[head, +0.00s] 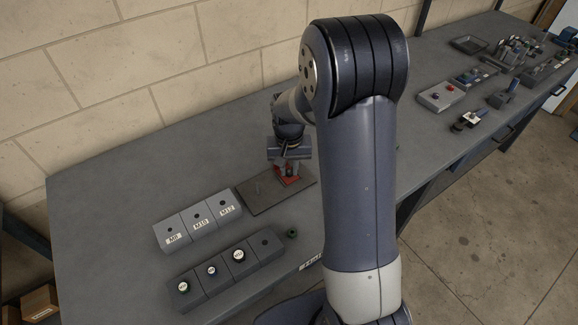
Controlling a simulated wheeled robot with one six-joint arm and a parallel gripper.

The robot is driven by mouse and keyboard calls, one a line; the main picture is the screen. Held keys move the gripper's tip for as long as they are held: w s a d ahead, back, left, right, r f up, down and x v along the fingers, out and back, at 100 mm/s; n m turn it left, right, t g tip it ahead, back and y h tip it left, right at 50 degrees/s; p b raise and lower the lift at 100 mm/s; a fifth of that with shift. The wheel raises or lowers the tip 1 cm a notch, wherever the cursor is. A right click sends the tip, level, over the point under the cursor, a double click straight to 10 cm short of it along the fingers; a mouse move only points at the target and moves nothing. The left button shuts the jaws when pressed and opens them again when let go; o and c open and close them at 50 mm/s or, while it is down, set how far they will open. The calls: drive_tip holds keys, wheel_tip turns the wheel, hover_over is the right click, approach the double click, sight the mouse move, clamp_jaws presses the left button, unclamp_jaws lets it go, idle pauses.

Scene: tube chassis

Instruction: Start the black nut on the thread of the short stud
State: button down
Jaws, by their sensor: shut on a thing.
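My gripper (287,171) points down over the right part of a dark flat plate (258,197), close above a red patch or part (290,180). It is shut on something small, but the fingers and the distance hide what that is. I cannot make out the black nut in the jaws. The short stud cannot be told apart around the fingertips, and I cannot tell whether the held thing touches it.
A grey block labelled M8, M10 and M12 (198,221) lies left of the plate. A grey block with capped pieces (225,272) lies in front, with a small dark piece (292,233) beside it. Trays and tools (500,60) stand far right. The bench's left end is clear.

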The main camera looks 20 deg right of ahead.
drive_tip(key=c, duration=1.2)
unclamp_jaws()
drive_tip(key=shift+c, duration=0.2)
wheel_tip(320, 180, up, 11)
drive_tip(key=shift+b, duration=0.4)
